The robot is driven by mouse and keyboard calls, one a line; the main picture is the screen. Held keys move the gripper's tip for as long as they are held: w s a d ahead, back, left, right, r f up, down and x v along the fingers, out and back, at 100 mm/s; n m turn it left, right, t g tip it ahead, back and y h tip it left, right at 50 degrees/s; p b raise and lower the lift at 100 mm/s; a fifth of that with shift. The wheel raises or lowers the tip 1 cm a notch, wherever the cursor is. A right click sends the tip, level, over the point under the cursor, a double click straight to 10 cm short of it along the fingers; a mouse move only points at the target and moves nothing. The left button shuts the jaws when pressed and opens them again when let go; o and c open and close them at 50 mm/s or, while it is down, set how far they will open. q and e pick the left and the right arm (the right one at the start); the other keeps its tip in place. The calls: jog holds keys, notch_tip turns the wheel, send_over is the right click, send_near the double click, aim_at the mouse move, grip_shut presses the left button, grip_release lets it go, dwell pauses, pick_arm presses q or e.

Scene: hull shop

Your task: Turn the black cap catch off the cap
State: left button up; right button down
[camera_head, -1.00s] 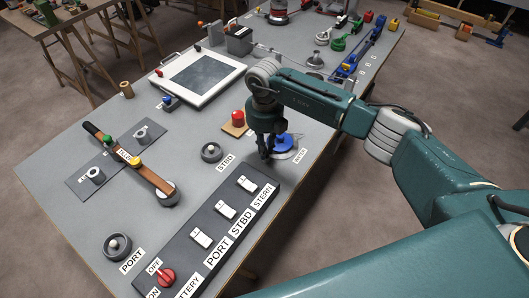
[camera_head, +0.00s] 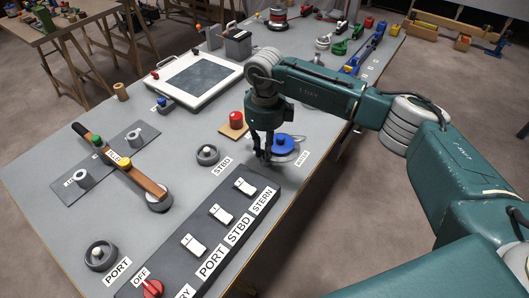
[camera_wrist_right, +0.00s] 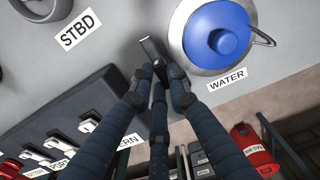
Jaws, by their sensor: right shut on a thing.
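The round blue cap (camera_head: 284,147) sits in a pale metal ring on the bench, beside the WATER label. It shows large in the right wrist view (camera_wrist_right: 212,32), with a blue knob at its middle. My right gripper (camera_head: 262,157) points down at the near left side of the cap. In the right wrist view its fingers (camera_wrist_right: 160,78) are shut on a small black catch (camera_wrist_right: 151,50), which stands beside the ring, clear of the blue cap as far as shows. The fingers hide the catch's lower part. My left gripper is not in view.
A switch panel (camera_head: 205,238) lies in front of my right gripper. A grey round fitting (camera_head: 207,155) is to the left, and a red knob on a wooden block (camera_head: 236,119) is behind. A thin wire loop (camera_wrist_right: 264,40) sticks out at the cap's right.

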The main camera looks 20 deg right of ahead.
dwell(0.3)
jog(key=c, duration=1.7)
grip_release()
jog(key=shift+o, duration=0.2)
notch_tip(320, 180, up, 12)
